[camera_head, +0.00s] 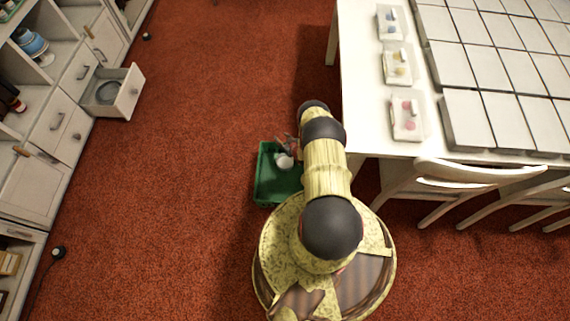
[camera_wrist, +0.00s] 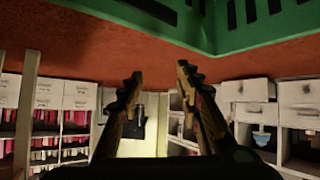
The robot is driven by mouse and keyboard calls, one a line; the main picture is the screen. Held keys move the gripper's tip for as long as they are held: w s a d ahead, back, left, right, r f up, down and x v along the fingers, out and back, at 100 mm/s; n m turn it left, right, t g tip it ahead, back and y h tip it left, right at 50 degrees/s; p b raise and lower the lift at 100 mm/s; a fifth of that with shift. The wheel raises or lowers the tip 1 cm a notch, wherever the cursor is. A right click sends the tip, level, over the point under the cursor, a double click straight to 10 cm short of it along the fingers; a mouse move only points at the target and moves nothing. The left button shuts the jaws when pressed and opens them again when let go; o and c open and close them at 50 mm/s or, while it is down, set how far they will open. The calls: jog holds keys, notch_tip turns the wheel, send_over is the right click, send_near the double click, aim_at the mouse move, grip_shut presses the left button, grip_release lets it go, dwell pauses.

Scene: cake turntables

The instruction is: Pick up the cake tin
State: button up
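A round grey thing (camera_head: 107,92), which looks like the cake tin, lies inside an open drawer (camera_head: 128,92) of the cabinets at the left in the head view. My gripper (camera_head: 281,145) is far to the right of it, over the green crate beside my base. In the wrist view my gripper's two fingers (camera_wrist: 158,74) stand apart with nothing between them. I cannot make out the tin in the wrist view.
The green crate (camera_head: 265,188) stands on the floor with a small white thing (camera_head: 284,161) at it; its slatted wall shows in the wrist view (camera_wrist: 240,32). A white table (camera_head: 365,95) and chairs (camera_head: 475,174) stand right. Red carpet (camera_head: 190,130) between crate and cabinets is clear.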

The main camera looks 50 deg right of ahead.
jog(key=m+t, duration=0.1)
send_near(284, 163)
jog(key=w+a+r, duration=0.2)
jog(key=shift+w+a+r, duration=0.1)
jog(key=shift+w+a, duration=0.1)
jog(key=shift+a, duration=0.05)
jog(key=shift+b+x, duration=0.75)
jog(key=shift+x, duration=0.35)
jog(key=shift+a+b+x, duration=0.1)
jog(key=shift+b+x, duration=0.55)
jog(key=shift+x, duration=0.7)
jog(key=shift+a+b+x, duration=0.15)
jog(key=shift+b+x, duration=0.5)
jog(key=shift+x, duration=0.7)
jog(key=c, duration=0.3)
grip_shut()
